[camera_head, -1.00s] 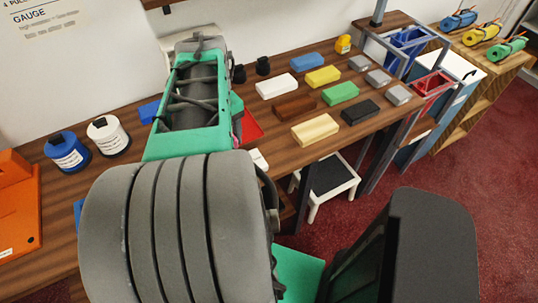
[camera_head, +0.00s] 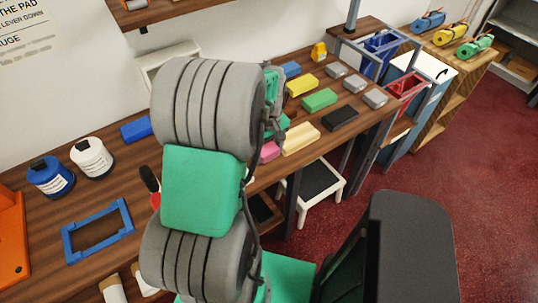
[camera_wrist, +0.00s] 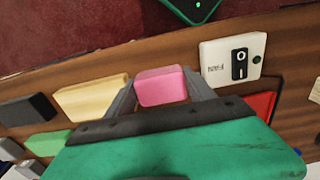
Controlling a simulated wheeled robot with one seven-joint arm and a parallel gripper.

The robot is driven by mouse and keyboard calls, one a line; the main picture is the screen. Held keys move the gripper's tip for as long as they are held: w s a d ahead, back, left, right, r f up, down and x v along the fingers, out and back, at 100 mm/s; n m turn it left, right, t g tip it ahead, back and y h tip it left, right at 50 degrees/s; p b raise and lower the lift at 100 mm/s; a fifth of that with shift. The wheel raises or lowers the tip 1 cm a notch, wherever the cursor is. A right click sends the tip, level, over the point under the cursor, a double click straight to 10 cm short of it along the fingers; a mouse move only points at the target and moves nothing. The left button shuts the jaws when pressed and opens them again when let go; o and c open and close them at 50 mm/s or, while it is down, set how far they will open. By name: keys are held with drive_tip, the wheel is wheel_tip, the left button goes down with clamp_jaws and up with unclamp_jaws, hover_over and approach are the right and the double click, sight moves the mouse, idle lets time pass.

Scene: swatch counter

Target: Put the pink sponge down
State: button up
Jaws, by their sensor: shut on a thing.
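The pink sponge (camera_wrist: 160,86) is between the two grey fingers of my gripper (camera_wrist: 162,90) in the wrist view. The fingers are shut on its sides. In the head view, a pink part of the sponge (camera_head: 269,152) shows beside my arm, near the counter's front edge. My arm hides most of my gripper there. The sponge is over the wooden counter (camera_wrist: 225,93), between a cream block (camera_wrist: 92,98) and a white switch box (camera_wrist: 232,58). I cannot tell whether it touches the wood.
The cream block (camera_head: 300,138) is close to the sponge, with green (camera_head: 320,100), yellow (camera_head: 302,85) and black (camera_head: 340,119) blocks beyond. A red thing (camera_wrist: 263,105) lies partly under my gripper in the wrist view. A blue frame (camera_head: 98,231) lies at the left.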

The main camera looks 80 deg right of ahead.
sight(269, 158)
drive_tip(key=shift+f, duration=1.85)
drive_tip(key=o, duration=1.5)
drive_tip(key=shift+c, duration=0.2)
wheel_tip(269, 158, up, 12)
drive_tip(key=shift+r+b, duration=0.25)
drive_tip(key=shift+b, duration=0.3)
drive_tip(key=w+a+r+n+t+h, duration=0.1)
drive_tip(key=w+a+r+n, duration=0.1)
drive_tip(key=w+a, duration=0.75)
drive_tip(key=w+a+r+n, duration=0.2)
drive_tip(key=w+a, duration=0.5)
drive_tip(key=w, duration=0.6)
drive_tip(key=w+a+n+t, duration=0.1)
drive_tip(key=a+n, duration=0.1)
drive_tip(key=a, duration=1)
drive_tip(key=w+a+n+t+y, duration=0.1)
drive_tip(key=w+a+n, duration=0.1)
drive_tip(key=a, duration=1)
drive_tip(key=shift+w+a+t, duration=0.15)
drive_tip(key=shift+a+t, duration=0.1)
drive_tip(key=shift+t, duration=0.05)
drive_tip(key=shift+r, duration=0.1)
